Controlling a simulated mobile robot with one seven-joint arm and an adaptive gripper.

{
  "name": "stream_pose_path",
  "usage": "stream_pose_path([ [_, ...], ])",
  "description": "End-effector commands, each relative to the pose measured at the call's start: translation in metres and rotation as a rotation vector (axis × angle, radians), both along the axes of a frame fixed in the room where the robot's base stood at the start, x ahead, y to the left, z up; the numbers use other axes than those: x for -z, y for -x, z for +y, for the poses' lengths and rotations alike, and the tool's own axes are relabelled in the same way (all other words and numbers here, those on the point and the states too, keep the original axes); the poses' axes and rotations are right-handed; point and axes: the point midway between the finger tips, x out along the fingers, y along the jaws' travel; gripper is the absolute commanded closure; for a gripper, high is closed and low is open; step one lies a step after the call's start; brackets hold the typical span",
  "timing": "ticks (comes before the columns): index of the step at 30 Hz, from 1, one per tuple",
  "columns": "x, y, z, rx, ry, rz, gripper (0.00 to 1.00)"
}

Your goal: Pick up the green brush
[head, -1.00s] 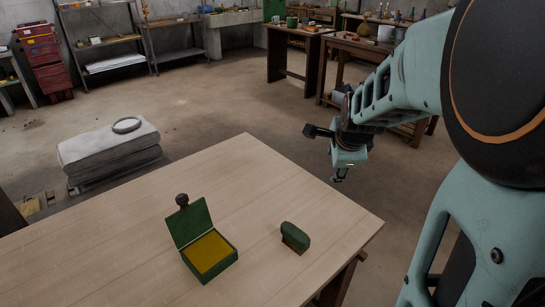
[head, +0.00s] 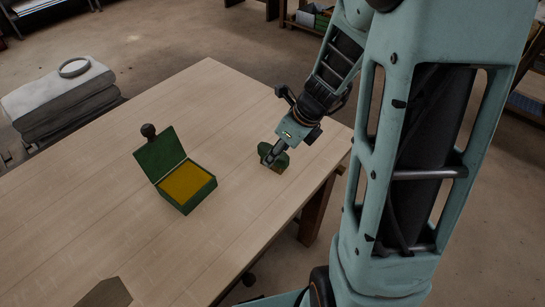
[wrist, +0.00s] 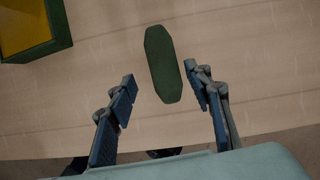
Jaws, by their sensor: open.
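The green brush (head: 273,157) lies on the wooden table near its right edge. In the wrist view, the brush (wrist: 162,62) is a long dark green shape with tapered ends. My gripper (head: 273,155) is over the brush in the head view and hides part of it. In the wrist view, my gripper (wrist: 163,85) is open, with one finger on each side of the brush's near end. The fingers show gaps to the brush on both sides, and nothing is held.
A green box (head: 187,203) with its lid raised and a yellow inside stands left of the brush on the table (head: 235,110). A brown block (head: 105,293) shows at the bottom left. Bare tabletop lies between box and brush.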

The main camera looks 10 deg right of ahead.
Motion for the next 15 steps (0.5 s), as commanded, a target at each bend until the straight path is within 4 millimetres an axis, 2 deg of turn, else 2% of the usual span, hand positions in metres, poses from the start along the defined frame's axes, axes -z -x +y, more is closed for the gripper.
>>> stream_pose_path([
  [9, 0.04, -0.019, 0.007, 0.0, -0.001, 0.001, 0.54],
  [15, 0.045, -0.022, 0.009, -0.001, 0.001, -0.001, 0.54],
])
